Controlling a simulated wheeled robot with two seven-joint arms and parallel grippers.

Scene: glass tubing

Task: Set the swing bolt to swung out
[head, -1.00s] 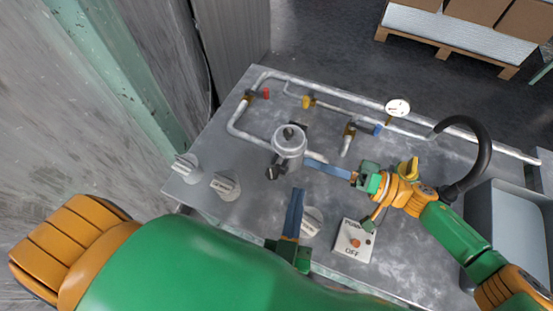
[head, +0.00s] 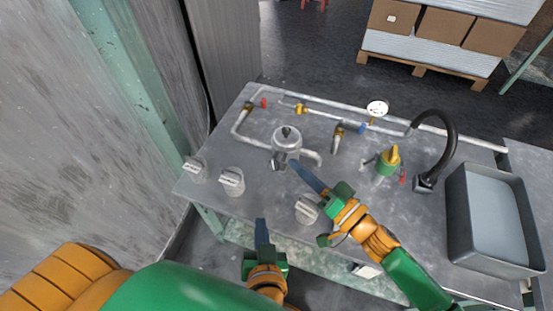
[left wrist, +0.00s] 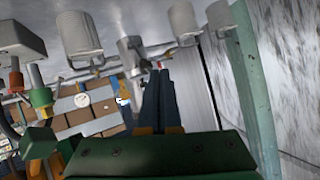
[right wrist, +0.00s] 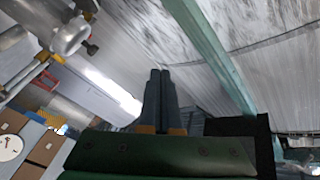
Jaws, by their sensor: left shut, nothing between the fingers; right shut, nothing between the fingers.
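The right wrist view shows the pot (right wrist: 68,36) and a dark knob (right wrist: 91,47) at upper left. My left gripper (head: 261,222) is shut and empty, lower, near the table's front edge.
Several grey knobs (head: 231,181) line the front of the table (head: 400,210). A yellow-topped green valve (head: 389,160), a black hose (head: 452,150) and a grey basin (head: 495,215) are to the right. A white gauge (head: 377,107) and pipes run behind.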

